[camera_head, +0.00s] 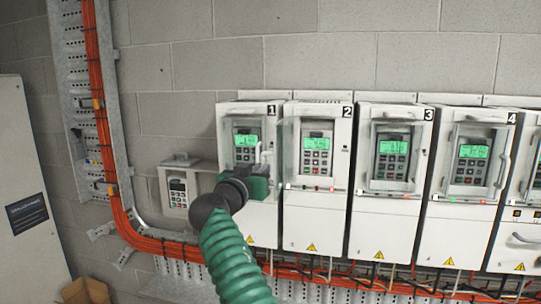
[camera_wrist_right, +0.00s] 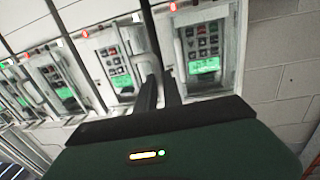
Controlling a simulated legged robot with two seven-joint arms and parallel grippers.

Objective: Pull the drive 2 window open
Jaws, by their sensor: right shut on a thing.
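Drive 2 (camera_head: 318,218) is the white unit marked 2, second from the left in the row. Its keypad with green display (camera_head: 316,150) shows uncovered. Its window (camera_head: 285,145) stands swung out at the left side, seen nearly edge-on. My left gripper is not in view.
Drive 1 (camera_head: 248,212) stands close on the left, partly behind my gripper. Drive 3 (camera_head: 385,228) and drive 4 (camera_head: 455,235) stand to the right with their windows shut. Orange cables (camera_head: 107,130) run down the wall and below the row. A small keypad box (camera_head: 178,190) hangs at left.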

